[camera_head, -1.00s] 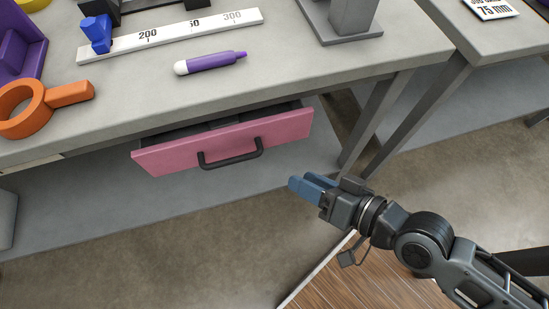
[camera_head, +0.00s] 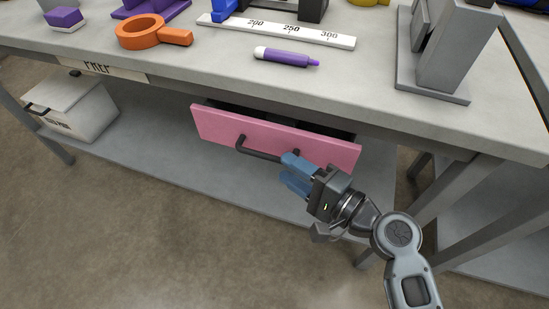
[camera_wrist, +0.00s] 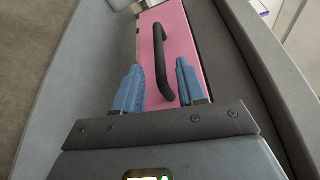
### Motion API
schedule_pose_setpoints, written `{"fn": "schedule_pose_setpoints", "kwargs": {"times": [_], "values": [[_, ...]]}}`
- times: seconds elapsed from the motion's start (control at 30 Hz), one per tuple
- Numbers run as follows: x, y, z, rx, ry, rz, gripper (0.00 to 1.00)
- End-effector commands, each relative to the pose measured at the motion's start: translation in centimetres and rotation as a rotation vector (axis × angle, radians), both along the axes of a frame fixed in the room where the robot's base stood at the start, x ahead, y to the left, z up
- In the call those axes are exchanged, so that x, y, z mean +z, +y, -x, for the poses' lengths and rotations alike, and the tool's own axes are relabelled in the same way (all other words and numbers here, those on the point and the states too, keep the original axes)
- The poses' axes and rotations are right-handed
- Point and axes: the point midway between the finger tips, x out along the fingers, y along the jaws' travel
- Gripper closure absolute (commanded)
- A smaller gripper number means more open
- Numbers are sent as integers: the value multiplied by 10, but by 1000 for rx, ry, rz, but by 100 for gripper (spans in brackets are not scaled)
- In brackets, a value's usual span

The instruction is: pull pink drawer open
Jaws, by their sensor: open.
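The pink drawer (camera_head: 222,126) hangs under the grey bench top and stands part way out, with a dark gap behind its front. My gripper (camera_head: 290,172) is open at the right end of the handle. In the wrist view, the blue fingertips (camera_wrist: 160,80) are spread, and the black handle (camera_wrist: 158,60) runs between them, with the pink front (camera_wrist: 180,38) behind. I cannot tell whether either finger touches the handle.
The bench top (camera_head: 190,62) holds an orange ring tool (camera_head: 143,32), a purple marker (camera_head: 285,57), a white ruler (camera_head: 275,31) and a grey stand (camera_head: 452,50). A white box (camera_head: 70,108) sits on the lower shelf at left. Bench legs (camera_head: 450,205) stand to the right.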

Motion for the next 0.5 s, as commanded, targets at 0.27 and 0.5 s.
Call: {"fn": "schedule_pose_setpoints", "kwargs": {"times": [0.27, 0.5], "values": [[-3, 33, -28, 2, 0, 1, 60], [-5, 47, -42, -1, -1, 1, 60]]}}
